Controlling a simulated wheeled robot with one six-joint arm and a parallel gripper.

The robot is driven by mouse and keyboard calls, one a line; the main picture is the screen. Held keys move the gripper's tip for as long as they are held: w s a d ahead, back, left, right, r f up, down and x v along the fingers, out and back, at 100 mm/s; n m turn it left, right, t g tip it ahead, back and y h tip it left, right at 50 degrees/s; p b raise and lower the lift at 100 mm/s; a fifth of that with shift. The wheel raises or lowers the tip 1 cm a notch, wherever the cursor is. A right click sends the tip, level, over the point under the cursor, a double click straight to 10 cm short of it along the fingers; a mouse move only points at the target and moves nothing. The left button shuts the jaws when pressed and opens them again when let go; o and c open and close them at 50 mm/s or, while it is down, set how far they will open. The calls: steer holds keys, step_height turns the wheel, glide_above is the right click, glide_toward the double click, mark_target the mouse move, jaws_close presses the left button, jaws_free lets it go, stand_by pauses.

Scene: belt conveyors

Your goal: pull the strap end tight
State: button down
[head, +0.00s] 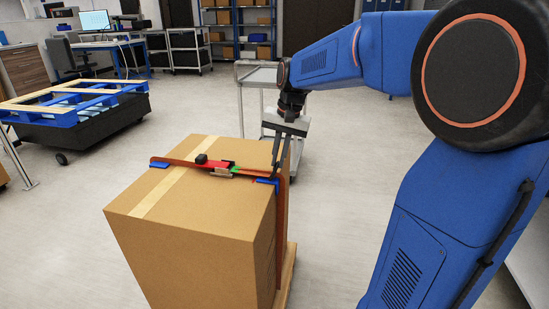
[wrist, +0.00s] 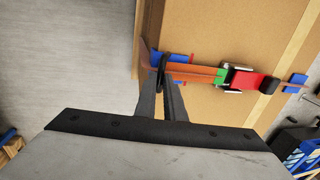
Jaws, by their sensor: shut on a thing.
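An orange strap (wrist: 200,73) runs across the top of a large cardboard box (head: 185,205) and down its right side. A buckle with red, green and black parts (head: 222,168) sits on the strap on the box top; it also shows in the wrist view (wrist: 240,78). Blue corner pieces lie under the strap at the left edge (head: 159,163) and the right edge (head: 268,182). My gripper (head: 277,166) points down over the right edge of the box. In the wrist view its fingers (wrist: 165,72) are closed on the strap end near the box edge, partly hiding it.
The box stands on a wooden pallet (head: 287,279). A grey cart (head: 257,76) stands just behind my gripper. A blue pallet on a dark wheeled base (head: 75,112) is at the left. The floor left of the box is clear.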

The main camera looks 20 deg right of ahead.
steer(key=c, duration=1.8)
jaws_free()
steer(key=shift+c, duration=0.2)
step_height(320, 180, up, 17)
steer(key=s+d, duration=0.1)
steer(key=d, duration=0.1)
steer(key=shift+s+d, duration=0.3)
steer(key=shift+s, duration=0.05)
steer(key=shift+s, duration=0.1)
steer(key=s+a+f+n+t, duration=0.1)
steer(key=s+a+f+n, duration=0.1)
steer(key=s+f, duration=0.9)
steer(key=s+a+f+n+t+h, duration=0.1)
steer(key=s+f+n, duration=0.4)
steer(key=s+f, duration=0.7)
steer(key=s+a+t, duration=0.1)
steer(key=s, duration=0.1)
steer(key=shift+s+t+h, duration=0.3)
steer(key=shift+s, duration=0.1)
